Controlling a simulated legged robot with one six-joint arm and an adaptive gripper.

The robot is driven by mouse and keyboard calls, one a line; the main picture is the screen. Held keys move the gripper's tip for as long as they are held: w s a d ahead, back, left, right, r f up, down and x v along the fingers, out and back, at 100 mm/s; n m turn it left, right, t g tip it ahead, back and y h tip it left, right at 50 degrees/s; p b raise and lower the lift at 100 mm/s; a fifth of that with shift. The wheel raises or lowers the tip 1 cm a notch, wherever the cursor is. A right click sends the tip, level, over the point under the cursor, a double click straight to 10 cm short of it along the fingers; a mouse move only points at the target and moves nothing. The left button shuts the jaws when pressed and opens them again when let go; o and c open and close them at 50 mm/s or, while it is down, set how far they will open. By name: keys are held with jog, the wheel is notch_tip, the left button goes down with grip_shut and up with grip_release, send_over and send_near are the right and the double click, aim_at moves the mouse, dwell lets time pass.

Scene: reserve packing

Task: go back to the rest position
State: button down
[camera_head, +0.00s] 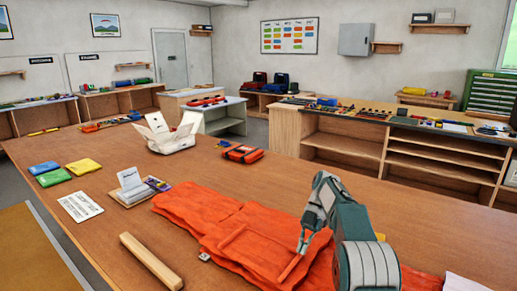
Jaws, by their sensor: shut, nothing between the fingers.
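My gripper (301,247) is in the lower right middle of the head view, at the end of my grey-green arm. Its fingers are shut and empty. They point down over an orange garment (220,217) spread on the wooden table (92,222). I cannot tell whether the fingertips touch the cloth. My arm hides part of the garment's right side.
A wooden bar (151,262) lies at the table's front. Yellow, blue and green packets (53,177), a printed card (80,206), a card stand (131,187), an open white box (171,133) and an orange case (242,153) lie farther back. Shelved benches (340,148) stand behind.

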jog(key=shift+s+a+r, duration=0.2)
jog(key=shift+s+a, duration=0.3)
jog(key=shift+a, duration=0.2)
jog(key=shift+a+r+m, duration=0.1)
jog(key=shift+a+m, duration=0.1)
jog(key=shift+m, duration=0.1)
jog(key=shift+s+d+r+m+t, duration=0.2)
jog(key=shift+d+r+m, duration=0.15)
jog(key=shift+r, duration=0.15)
jog(key=shift+s+d+r+m+t, duration=0.25)
jog(key=shift+r+m, duration=0.1)
jog(key=shift+r, duration=0.15)
jog(key=s+r+m+t+h, duration=0.3)
jog(key=s+r+m+t, duration=0.3)
jog(key=s+r+m, duration=0.7)
jog(key=s+d+f+m+t+h, duration=0.1)
jog(key=s+f+m+t, duration=0.1)
jog(key=s+m, duration=0.5)
jog(key=s+d+f+m+t+h, duration=0.1)
jog(key=s+f+m+t, duration=0.2)
jog(key=s, duration=1)
jog(key=f+m, duration=0.1)
jog(key=m, duration=0.2)
jog(key=shift+d+f+m, duration=0.2)
jog(key=shift+f+m, duration=0.1)
jog(key=shift+m, duration=0.1)
jog(key=shift+s+t, duration=0.1)
jog(key=shift+t, duration=0.15)
